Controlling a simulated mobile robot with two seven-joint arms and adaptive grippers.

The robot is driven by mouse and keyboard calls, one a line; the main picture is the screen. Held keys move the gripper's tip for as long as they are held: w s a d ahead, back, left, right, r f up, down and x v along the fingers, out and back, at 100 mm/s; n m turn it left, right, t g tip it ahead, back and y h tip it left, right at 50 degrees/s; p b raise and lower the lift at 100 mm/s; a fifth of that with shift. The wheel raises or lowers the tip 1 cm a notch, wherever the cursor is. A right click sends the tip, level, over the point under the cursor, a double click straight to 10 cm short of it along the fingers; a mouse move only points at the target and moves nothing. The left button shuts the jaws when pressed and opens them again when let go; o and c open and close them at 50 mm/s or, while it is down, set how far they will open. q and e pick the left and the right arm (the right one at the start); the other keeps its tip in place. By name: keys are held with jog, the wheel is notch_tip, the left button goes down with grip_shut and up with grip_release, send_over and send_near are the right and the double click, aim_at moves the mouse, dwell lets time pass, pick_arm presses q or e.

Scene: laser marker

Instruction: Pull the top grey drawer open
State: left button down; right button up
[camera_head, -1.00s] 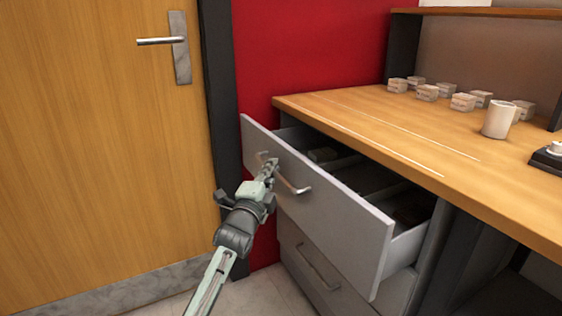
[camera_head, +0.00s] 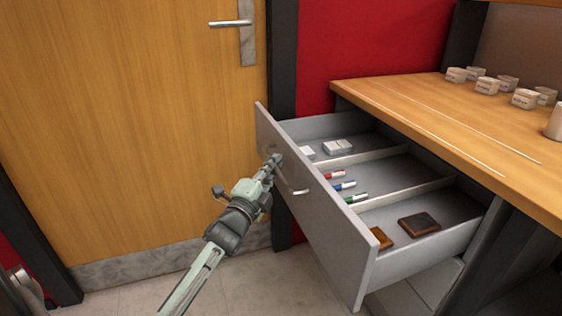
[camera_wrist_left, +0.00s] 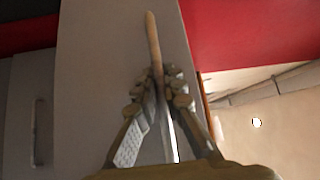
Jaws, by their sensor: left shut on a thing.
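The top grey drawer (camera_head: 325,222) stands far out from the cabinet under the wooden desk in the head view. Its inside shows three compartments. My left gripper (camera_head: 274,162) is at the drawer's front, shut on the metal bar handle (camera_head: 293,186) near its left end. In the left wrist view, the fingers of my left gripper (camera_wrist_left: 160,80) close around the handle (camera_wrist_left: 153,40), with the grey drawer front (camera_wrist_left: 100,70) behind. My right gripper is in neither view.
The drawer holds white boxes (camera_head: 338,146), several markers (camera_head: 345,186) and dark brown blocks (camera_head: 418,224). A wooden door (camera_head: 130,130) stands at the left. Small boxes (camera_head: 488,85) and a white cup (camera_head: 555,122) sit on the desk (camera_head: 430,110). Floor shows below the drawer.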

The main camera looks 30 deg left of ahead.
pick_arm(q)
jog(key=shift+s+a, duration=0.1)
jog(key=c, duration=1.6)
grip_release()
jog(key=shift+s, duration=0.1)
jog(key=s+d+f, duration=0.1)
jog(key=s, duration=1)
jog(key=shift+s+d+f, duration=0.3)
